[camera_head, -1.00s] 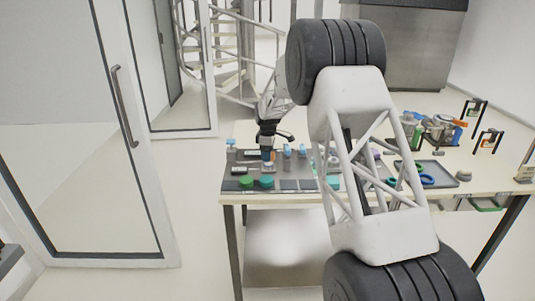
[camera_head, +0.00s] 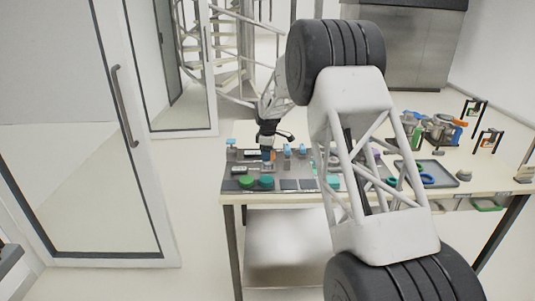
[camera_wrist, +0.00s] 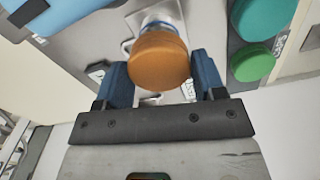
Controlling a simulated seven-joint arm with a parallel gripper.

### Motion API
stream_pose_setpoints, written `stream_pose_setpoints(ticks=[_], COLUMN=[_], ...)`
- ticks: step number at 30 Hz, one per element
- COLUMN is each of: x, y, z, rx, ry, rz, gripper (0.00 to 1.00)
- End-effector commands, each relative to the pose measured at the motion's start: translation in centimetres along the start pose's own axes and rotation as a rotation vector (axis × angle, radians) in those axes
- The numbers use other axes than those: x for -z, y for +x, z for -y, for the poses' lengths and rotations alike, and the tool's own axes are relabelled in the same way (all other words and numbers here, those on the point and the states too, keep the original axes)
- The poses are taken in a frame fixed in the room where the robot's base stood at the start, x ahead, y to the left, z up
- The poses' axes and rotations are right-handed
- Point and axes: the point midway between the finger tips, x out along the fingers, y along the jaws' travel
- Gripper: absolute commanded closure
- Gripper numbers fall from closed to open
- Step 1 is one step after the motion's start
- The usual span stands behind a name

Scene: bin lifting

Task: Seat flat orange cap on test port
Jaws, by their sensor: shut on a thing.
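The flat orange cap (camera_wrist: 158,62) sits between the two blue fingers of my gripper (camera_wrist: 160,78) in the wrist view, and the gripper is shut on it. A pale, clear-looking fitting with a bluish ring (camera_wrist: 161,22) shows just beyond the cap, probably the test port. The cap covers part of it, so I cannot tell whether they touch. In the head view my gripper (camera_head: 268,155) points down, low over the grey work mat (camera_head: 209,182); the cap and port are too small there to judge.
A green disc (camera_wrist: 252,63) and a teal disc (camera_wrist: 262,17) lie right of my gripper in the wrist view. A large light-blue object (camera_wrist: 62,14) is at upper left. In the head view a grey tray (camera_head: 462,181) and other gear stand on the table's right side.

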Motion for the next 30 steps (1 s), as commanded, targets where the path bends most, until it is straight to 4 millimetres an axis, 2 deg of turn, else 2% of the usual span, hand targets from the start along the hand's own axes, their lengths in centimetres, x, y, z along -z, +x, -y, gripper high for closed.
stream_pose_setpoints(ticks=[30], x=[0.0], y=[0.95], z=[-0.01], rx=[0.0], ry=[0.0], rz=[0.0], gripper=[0.6])
